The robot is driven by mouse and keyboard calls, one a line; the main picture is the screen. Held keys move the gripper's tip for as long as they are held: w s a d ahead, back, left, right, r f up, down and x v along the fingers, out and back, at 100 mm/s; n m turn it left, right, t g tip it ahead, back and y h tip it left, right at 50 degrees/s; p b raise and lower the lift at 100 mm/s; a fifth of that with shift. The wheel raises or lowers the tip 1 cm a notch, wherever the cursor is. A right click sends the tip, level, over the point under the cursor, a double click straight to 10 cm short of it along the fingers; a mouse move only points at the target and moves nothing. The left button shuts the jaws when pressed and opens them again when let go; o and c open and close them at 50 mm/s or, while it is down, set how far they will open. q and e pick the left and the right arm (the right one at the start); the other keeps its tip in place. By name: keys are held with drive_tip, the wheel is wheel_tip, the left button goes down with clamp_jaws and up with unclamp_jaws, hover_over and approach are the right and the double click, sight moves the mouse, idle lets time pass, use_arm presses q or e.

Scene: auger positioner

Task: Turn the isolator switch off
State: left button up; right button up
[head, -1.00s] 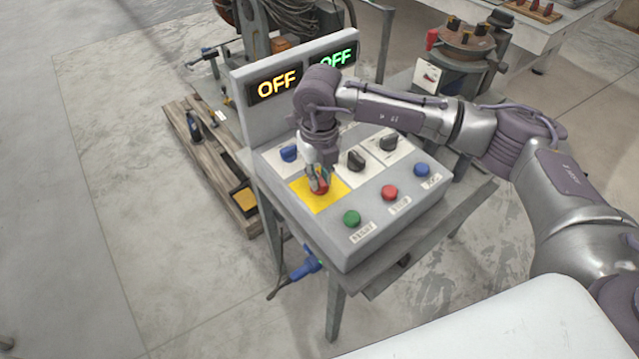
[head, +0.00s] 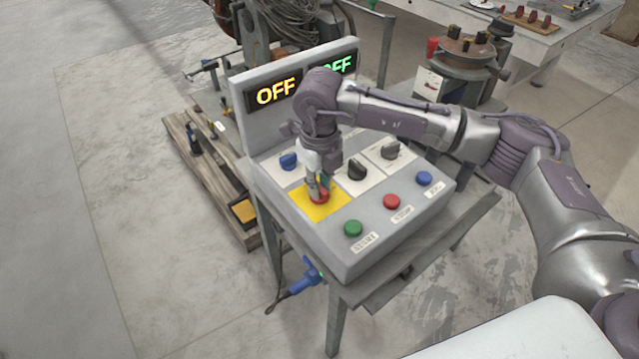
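The grey control box (head: 300,235) stands on a metal stand and carries several knobs and buttons. A blue rotary knob (head: 288,161) and two black rotary knobs, one in the middle (head: 356,169) and one farther right (head: 390,150), sit on white plates. I cannot read which is the isolator switch. A red mushroom button sits on a yellow plate (head: 305,207). My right gripper (head: 318,192) points down at this red button and hides most of it; whether its fingers touch or grip it is unclear. My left gripper is out of view.
Two displays on the upright panel read OFF, an orange one (head: 276,91) and a green one (head: 345,64) partly behind my arm. Green (head: 353,228), red (head: 391,201) and blue (head: 424,178) buttons line the box front. A wooden pallet (head: 215,180) lies left.

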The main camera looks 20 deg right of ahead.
drive_tip(key=o, duration=0.4)
drive_tip(key=shift+c, duration=0.2)
wheel_tip(320, 180, up, 12)
idle(0.6)
